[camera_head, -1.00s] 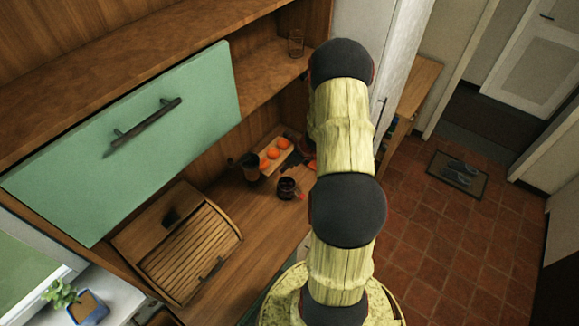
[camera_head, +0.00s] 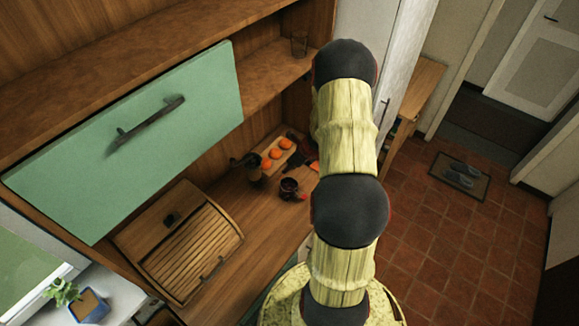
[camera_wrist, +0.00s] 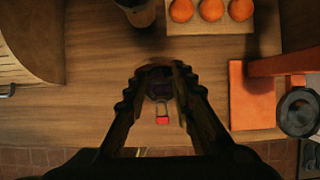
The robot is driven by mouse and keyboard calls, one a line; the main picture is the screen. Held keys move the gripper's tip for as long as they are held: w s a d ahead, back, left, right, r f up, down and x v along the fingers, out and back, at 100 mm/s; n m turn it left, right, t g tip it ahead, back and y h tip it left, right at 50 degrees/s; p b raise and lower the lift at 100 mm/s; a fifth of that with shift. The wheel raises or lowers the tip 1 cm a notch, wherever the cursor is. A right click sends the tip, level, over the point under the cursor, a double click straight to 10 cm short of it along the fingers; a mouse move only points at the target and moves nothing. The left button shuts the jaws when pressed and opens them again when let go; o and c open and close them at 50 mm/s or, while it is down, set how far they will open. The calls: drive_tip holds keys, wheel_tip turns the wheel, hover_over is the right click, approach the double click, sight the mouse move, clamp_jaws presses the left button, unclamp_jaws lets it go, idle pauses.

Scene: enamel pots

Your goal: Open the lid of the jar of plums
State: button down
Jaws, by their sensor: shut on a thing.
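The jar of plums (camera_wrist: 160,90) is a small dark jar seen from above in the wrist view. A wire clasp with a red tab (camera_wrist: 162,120) sticks out from its near side. In the head view the jar (camera_head: 289,187) stands on the wooden counter, with red beside it. My gripper (camera_wrist: 161,78) is shut on the jar, with one black finger on each side. The clasp lies between the fingers, towards my palm. I cannot tell how much of the grip is on the lid or the body. In the head view my arm hides most of the gripper.
Behind the jar are a dark cup (camera_wrist: 138,10) and a board with oranges (camera_wrist: 210,28). To the right lie an orange board (camera_wrist: 250,112) and a dark round object (camera_wrist: 298,112). A wooden bread box (camera_head: 190,250) stands left. A green cabinet door (camera_head: 130,140) overhangs the counter.

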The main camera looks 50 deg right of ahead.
drive_tip(key=c, duration=1.5)
unclamp_jaws()
drive_tip(key=shift+r, duration=0.15)
drive_tip(key=v, duration=1.1)
drive_tip(key=shift+s+r, duration=0.15)
drive_tip(key=shift+r, duration=0.2)
